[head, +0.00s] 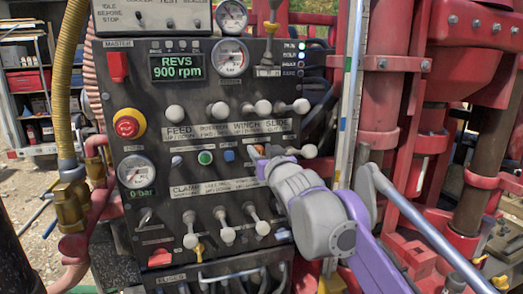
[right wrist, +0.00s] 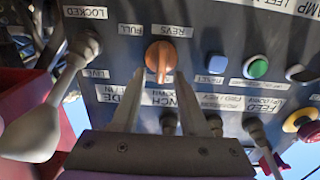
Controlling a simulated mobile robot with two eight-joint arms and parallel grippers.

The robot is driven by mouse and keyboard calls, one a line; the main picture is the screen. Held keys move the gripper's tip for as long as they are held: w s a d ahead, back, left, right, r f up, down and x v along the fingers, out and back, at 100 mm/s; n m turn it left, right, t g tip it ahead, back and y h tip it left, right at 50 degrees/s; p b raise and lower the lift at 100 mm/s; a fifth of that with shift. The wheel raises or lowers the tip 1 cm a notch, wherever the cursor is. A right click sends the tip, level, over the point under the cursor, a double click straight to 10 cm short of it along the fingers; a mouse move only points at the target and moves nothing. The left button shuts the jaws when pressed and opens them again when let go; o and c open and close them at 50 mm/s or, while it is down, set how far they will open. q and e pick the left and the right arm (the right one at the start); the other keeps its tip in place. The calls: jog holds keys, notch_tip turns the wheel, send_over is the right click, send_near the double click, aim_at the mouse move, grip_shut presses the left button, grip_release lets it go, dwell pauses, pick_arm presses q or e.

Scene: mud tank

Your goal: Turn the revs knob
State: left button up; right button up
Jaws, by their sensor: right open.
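The revs knob (right wrist: 161,57) is a round orange knob with a pointer. In the right wrist view, which looks upside down, it sits on the dark panel by the REVS and FULL labels. A bit of its orange also shows in the head view (head: 254,152), mostly hidden by my gripper. My right gripper (right wrist: 160,74) is open, its two fingers pointing at the knob, one tip on each side of its near end. I cannot tell whether they touch it. In the head view the right gripper (head: 266,162) is at the panel. The display (head: 177,67) reads REVS 900 rpm.
A lever with a grey handle (right wrist: 45,115) stands close beside the gripper. A blue button (right wrist: 217,62), a green button (right wrist: 256,67) and several levers are near the knob. A red emergency stop (head: 127,125) is further left. Red machinery (head: 380,110) stands right of the panel.

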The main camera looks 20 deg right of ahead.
grip_shut()
pick_arm(q)
jog(key=shift+f, duration=0.1)
dwell(0.3)
